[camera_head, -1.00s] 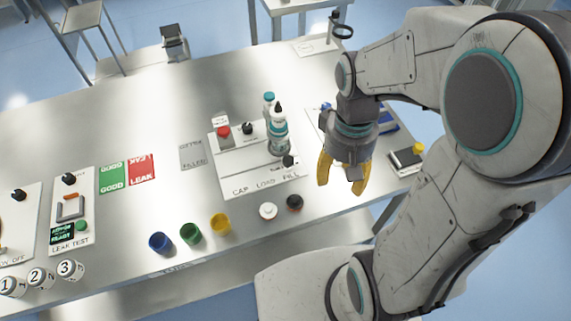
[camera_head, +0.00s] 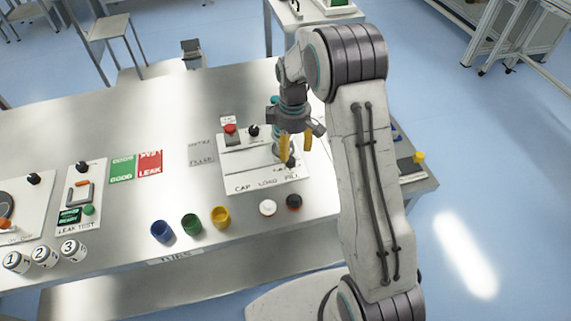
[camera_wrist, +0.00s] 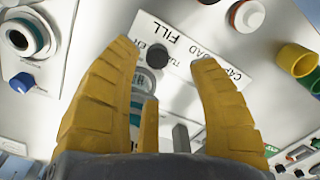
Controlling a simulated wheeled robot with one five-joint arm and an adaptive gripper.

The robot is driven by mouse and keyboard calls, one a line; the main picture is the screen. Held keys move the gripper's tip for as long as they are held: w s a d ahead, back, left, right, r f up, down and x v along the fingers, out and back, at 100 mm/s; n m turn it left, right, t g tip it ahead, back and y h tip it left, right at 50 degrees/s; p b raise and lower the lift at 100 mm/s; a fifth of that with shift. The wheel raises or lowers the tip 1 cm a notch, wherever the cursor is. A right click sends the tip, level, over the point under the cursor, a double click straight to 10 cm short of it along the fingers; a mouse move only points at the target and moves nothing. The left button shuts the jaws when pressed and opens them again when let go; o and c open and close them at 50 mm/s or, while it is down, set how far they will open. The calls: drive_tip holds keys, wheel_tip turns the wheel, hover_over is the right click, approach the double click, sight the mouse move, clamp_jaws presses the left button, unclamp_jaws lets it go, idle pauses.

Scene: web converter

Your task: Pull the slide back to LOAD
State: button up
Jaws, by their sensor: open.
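The white filling station (camera_head: 235,175) on the steel table carries the labels CAP, LOAD and FILL along its front. The slide's black knob (camera_head: 291,160) stands at the right end, by FILL. In the wrist view the knob (camera_wrist: 157,55) shows between the fingertips, near the FILL lettering. My gripper (camera_head: 296,150) points down above the station's right end. Its yellow fingers (camera_wrist: 165,55) are spread and hold nothing. I cannot tell whether they are at the knob's height. The bottle (camera_head: 276,142) on the slide is mostly hidden behind my gripper.
The station has a red button (camera_head: 230,129) and a black knob (camera_head: 253,131) at its back left. A yellow cup (camera_head: 221,217) and other cups stand front left.

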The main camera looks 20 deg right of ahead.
sight(291, 160)
drive_tip(key=shift+w+r+n, duration=0.2)
drive_tip(key=shift+w+n, duration=0.15)
drive_tip(key=shift+n, duration=0.45)
drive_tip(key=n, duration=0.3)
drive_tip(key=shift+w+n, duration=0.1)
drive_tip(key=shift+n, duration=0.2)
drive_tip(key=shift+f+n, duration=0.2)
drive_tip(key=shift+n, duration=0.2)
drive_tip(key=shift+f+p, duration=0.5)
drive_tip(key=shift+f, duration=3)
drive_tip(key=shift+o, duration=0.2)
clamp_jaws()
